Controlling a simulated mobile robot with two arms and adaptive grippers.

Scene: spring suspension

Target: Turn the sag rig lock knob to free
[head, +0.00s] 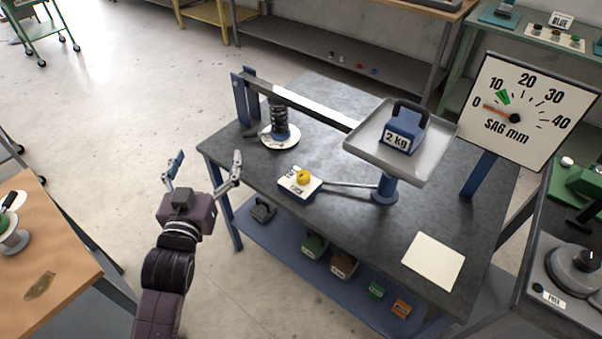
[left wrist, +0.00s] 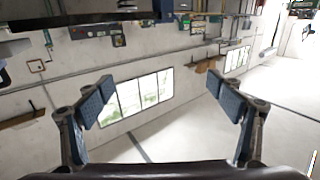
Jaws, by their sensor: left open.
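The sag rig stands on a dark table (head: 330,210) in the head view. Its lock knob (head: 302,177) is yellow and sits on a small white-topped block (head: 290,187) near the table's front left edge. A rod runs right from the block to the blue post under the pan (head: 365,148), which carries a blue 2 KG weight (head: 403,131). My left gripper (head: 205,165) is open and empty, left of the knob and apart from it, just off the table's left edge. In the left wrist view the open fingers (left wrist: 160,105) have nothing between them. My right gripper is not in view.
A spring (head: 279,122) stands on a white disc at the back left. The sag dial (head: 520,108) stands at the right, its needle near 0. A blank white card (head: 433,262) lies at the front right. Several weights sit on the lower shelf (head: 290,270). A wooden table (head: 60,260) is at left.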

